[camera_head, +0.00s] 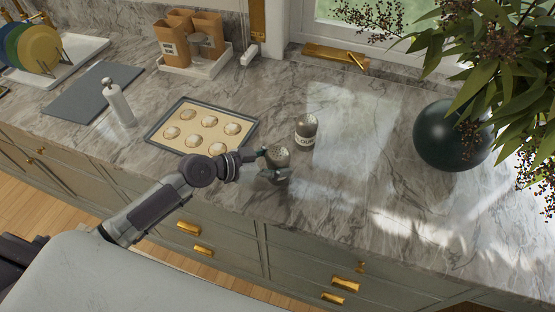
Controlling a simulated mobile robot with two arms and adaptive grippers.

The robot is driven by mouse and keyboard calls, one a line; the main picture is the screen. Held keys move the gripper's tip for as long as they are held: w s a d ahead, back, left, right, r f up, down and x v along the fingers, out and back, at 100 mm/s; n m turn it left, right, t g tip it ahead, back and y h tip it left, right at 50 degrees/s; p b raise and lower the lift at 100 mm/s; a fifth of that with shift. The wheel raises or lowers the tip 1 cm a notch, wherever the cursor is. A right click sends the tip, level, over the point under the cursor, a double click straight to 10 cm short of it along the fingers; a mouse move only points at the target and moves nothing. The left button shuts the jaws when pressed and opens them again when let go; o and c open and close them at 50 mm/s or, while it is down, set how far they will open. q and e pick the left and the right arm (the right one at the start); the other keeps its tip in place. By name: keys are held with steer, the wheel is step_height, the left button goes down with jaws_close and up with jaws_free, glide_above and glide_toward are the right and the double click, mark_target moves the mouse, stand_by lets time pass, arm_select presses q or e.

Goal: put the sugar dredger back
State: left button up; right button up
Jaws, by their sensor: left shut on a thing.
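My left gripper (267,164) is shut on a small metal dredger with a domed, perforated top, the sugar dredger (279,156). It is close to the front edge of the marble counter, and its label is hidden by the fingers. I cannot tell whether its base touches the counter. A second, similar dredger (306,132) stands upright just behind and to the right, with dark lettering that seems to read "FLOUR". My right gripper is not in view.
A baking tray (155,143) with several cookies lies left of the dredgers. A white bottle (119,105), a dark board (70,108) and a white tray (222,61) with brown boxes stand farther left. A dark vase (445,140) with leaves stands right. Counter between dredgers and vase is clear.

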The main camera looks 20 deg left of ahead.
arm_select(q)
steer(key=shift+f, duration=0.1)
steer(key=o, duration=1.2)
steer(key=shift+o, duration=0.4)
